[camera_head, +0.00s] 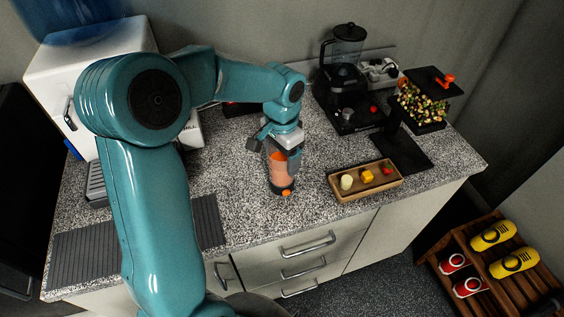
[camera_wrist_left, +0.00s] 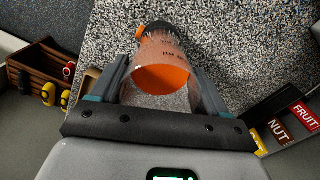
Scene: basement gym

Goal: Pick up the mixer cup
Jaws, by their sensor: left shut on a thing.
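The mixer cup (camera_head: 281,176) is a clear cup with orange showing in it and a dark end with an orange tip pointing down. It is over the speckled counter, near the counter's front edge. My left gripper (camera_head: 277,147) comes down from above and is shut on the cup's upper part. In the left wrist view the cup (camera_wrist_left: 168,82) lies between the two fingers of my left gripper (camera_wrist_left: 162,92). I cannot tell whether the cup's lower end touches the counter. My right gripper is not in view.
A wooden tray (camera_head: 334,190) with small food pieces is right of the cup. A black blender (camera_head: 343,80) stands behind. A dark stand (camera_head: 400,152) is at the right. A dark ribbed mat (camera_head: 208,220) lies left.

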